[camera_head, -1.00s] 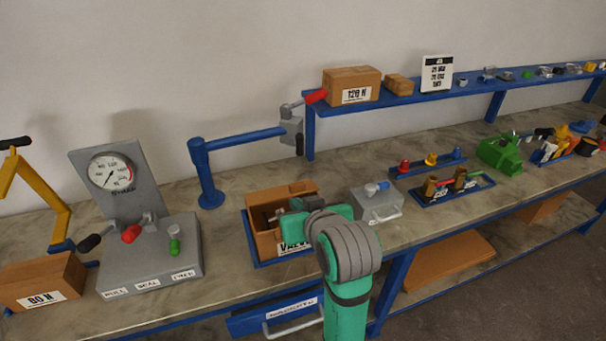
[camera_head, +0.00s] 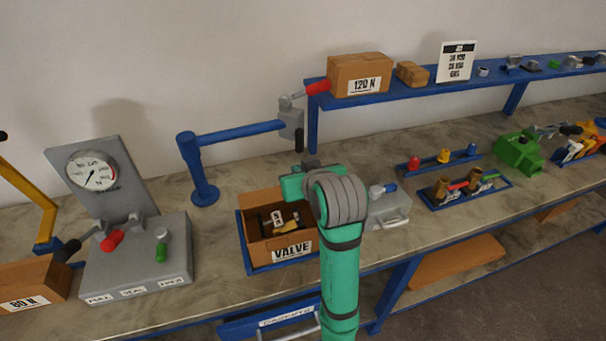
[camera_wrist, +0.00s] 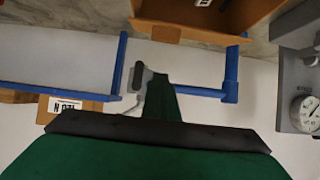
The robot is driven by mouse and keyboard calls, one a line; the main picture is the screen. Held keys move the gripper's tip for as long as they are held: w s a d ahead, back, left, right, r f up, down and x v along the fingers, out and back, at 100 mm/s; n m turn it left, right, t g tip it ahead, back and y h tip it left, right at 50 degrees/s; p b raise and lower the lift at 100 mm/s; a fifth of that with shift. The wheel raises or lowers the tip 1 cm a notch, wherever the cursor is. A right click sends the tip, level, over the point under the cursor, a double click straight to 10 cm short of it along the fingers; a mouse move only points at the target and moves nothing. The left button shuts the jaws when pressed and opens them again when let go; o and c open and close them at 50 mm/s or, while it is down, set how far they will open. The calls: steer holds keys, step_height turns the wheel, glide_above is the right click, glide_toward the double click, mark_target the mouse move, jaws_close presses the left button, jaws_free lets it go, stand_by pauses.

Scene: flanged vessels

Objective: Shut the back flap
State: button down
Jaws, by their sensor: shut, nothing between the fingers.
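The open cardboard box marked VALVE (camera_head: 252,247) stands on the bench in a blue tray. A labelled part and dark and yellowish pieces lie inside it. In the wrist view, the box (camera_wrist: 240,15) is at the top, and its back flap (camera_wrist: 185,33) stands out from the rim towards the wall. In the head view, my wrist hides the box's right rear part. My gripper (camera_wrist: 160,80) is shut and empty, beyond the flap's outer edge in the wrist picture and apart from it. Its fingertips are hard to make out in the head view.
A blue post with a side arm (camera_head: 240,133) and grey clamp stands behind the box. A grey gauge stand (camera_head: 135,262) is to the left. A grey case (camera_head: 388,212) is close on the right. The blue shelf (camera_head: 415,88) bears a 120 N box (camera_head: 360,73).

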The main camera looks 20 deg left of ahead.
steer(key=x, duration=0.3)
steer(key=shift+w+a+f, duration=0.15)
steer(key=shift+s+d+f, duration=0.15)
steer(key=shift+f, duration=0.4)
steer(key=shift+s+d+f, duration=0.15)
steer(key=shift+f, duration=0.4)
steer(key=shift+s+d+f, duration=0.1)
steer(key=shift+s+f, duration=0.15)
steer(key=shift+f, duration=0.5)
steer(key=shift+w+d, duration=0.1)
